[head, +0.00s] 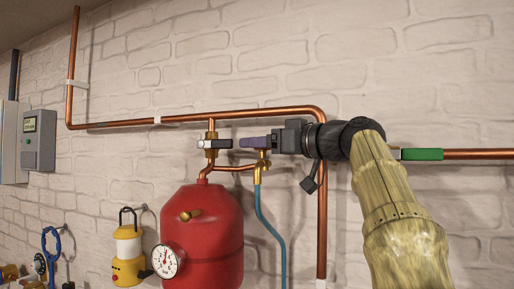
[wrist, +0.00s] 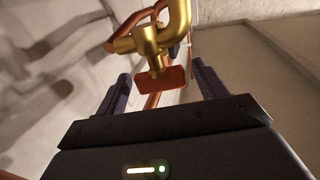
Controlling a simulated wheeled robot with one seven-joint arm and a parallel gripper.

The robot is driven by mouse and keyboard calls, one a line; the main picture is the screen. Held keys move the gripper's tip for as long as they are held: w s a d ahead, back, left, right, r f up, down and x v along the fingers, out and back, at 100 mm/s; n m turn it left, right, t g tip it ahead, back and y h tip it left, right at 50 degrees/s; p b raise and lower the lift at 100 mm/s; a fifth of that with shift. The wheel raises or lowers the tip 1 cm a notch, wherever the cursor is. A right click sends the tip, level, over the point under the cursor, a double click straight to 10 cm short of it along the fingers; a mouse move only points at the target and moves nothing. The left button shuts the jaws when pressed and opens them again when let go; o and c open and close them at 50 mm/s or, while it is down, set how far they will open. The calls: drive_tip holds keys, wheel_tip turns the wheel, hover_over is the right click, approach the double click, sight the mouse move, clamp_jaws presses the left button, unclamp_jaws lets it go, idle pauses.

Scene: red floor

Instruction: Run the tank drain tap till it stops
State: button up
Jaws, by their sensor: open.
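The brass drain tap (head: 262,170) hangs from a short copper branch pipe, to the right of the red tank's (head: 203,235) top, with a blue hose running down from it. In the wrist view the brass tap body (wrist: 178,18) shows at the top, with a flat red-brown handle (wrist: 172,80) below it. My gripper (head: 248,142) is at the tap, its purple fingers partly hiding the tap's top in the head view. In the wrist view my gripper (wrist: 161,72) is open, with a finger on each side of the handle and gaps visible. I see no contact.
A valve with a white-and-black lever (head: 212,144) sits just left of my fingertips. A copper pipe (head: 180,119) runs along the brick wall. A dial gauge (head: 166,261) and yellow lantern (head: 128,255) are lower left.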

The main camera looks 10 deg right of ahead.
drive_tip(key=b+v, duration=0.1)
drive_tip(key=v, duration=0.8)
drive_tip(key=shift+s+d+b, duration=0.2)
drive_tip(key=shift+s+b, duration=0.05)
drive_tip(key=shift+b, duration=0.15)
drive_tip(key=shift+f, duration=0.1)
